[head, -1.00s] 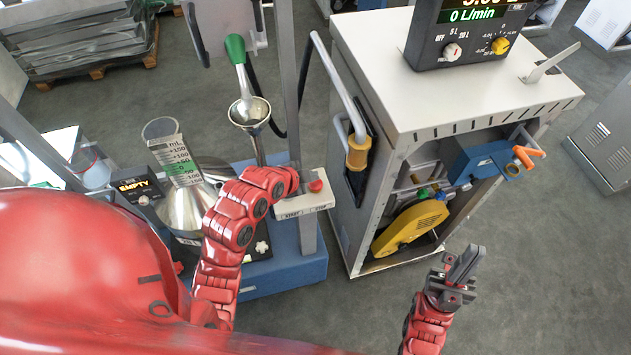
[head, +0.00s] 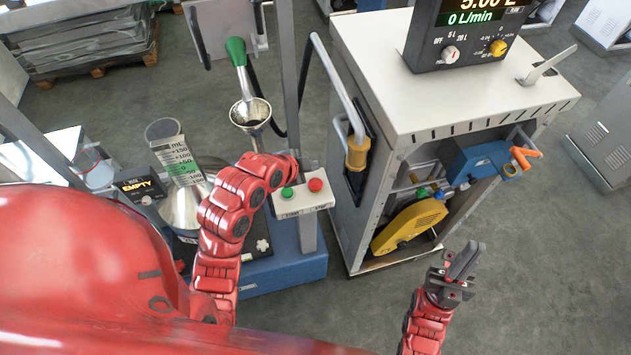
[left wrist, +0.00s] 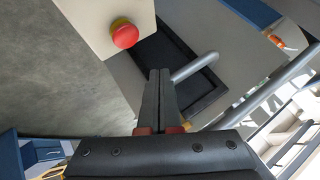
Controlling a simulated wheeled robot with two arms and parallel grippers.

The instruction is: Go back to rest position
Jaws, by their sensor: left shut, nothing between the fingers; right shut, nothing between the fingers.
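My left arm (head: 240,195) bends over in front of the dispenser in the head view, and its gripper is hidden behind its own links there. In the left wrist view the left gripper (left wrist: 159,72) is shut and empty, its two fingers side by side. A red button (left wrist: 125,35) on a pale box is up and left of the fingertips, apart from them. My right gripper (head: 464,262) is at the lower right of the head view, shut and empty, over open floor.
A button box with a green button (head: 287,193) and a red button (head: 315,185) is just right of my left arm. A metal funnel (head: 250,113), a steel flask (head: 180,207) and an "EMPTY" display (head: 139,187) are near. A white cabinet (head: 365,60) stands right; floor around my right gripper is clear.

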